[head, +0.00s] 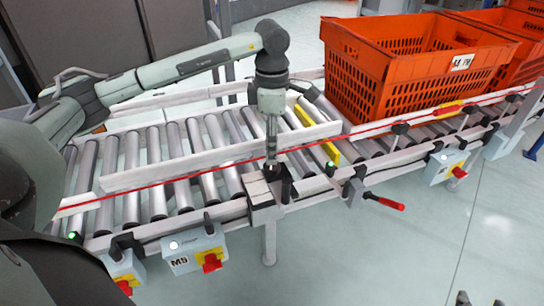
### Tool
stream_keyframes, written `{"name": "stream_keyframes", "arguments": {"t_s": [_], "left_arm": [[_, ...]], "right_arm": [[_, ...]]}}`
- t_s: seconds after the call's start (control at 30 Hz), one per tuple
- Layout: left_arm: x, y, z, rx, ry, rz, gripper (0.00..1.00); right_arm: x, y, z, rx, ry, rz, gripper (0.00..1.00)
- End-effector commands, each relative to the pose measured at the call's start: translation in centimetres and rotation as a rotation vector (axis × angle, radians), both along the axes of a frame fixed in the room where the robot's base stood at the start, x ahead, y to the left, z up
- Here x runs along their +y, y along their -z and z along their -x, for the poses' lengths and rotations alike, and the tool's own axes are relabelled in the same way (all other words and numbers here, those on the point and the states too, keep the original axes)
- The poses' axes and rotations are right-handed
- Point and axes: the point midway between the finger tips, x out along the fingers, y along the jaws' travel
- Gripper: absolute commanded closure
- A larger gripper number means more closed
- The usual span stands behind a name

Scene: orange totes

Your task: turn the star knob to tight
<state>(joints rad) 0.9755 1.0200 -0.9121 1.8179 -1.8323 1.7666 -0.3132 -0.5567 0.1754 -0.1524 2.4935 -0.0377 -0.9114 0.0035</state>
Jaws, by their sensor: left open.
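My left gripper (271,163) points straight down over the near side rail of the roller conveyor (190,202). It is open, with its fingertips low at a grey bracket (262,193) on the rail. A small dark upright part (286,183) stands just right of the fingertips. The star knob cannot be made out clearly; the gripper covers part of this spot, and I cannot tell whether the fingers touch a knob. A small dark tip (462,298) at the bottom edge may belong to my right gripper.
A large orange tote (385,85) stands on the rollers at right, with other totes behind it. A red-handled lever (385,203) sticks out from the near rail. Switch boxes with red knobs (211,262) hang below. A red line runs along the guide rail. The floor in front is clear.

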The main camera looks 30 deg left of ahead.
Motion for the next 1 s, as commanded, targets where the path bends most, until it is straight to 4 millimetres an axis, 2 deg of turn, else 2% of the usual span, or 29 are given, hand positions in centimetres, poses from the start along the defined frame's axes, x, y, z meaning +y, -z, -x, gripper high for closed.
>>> {"name": "stream_keyframes", "arguments": {"t_s": [0.1,0.33,0.5,1.0], "left_arm": [[0.0,-2.7,-0.1,-0.004,0.0,0.0,0.44],[0.0,-5.9,-0.1,-0.003,0.0,0.001,0.44],[0.0,-6.5,0.0,0.001,0.0,-0.001,0.44],[0.0,-6.5,0.0,0.0,0.0,0.0,0.44]], "right_arm": [[0.0,0.0,0.0,0.0,0.0,0.0,0.6],[0.0,0.0,0.0,0.0,0.0,0.0,0.6],[0.0,0.0,0.0,0.0,0.0,0.0,0.6],[0.0,0.0,0.0,0.0,0.0,0.0,0.6]]}}
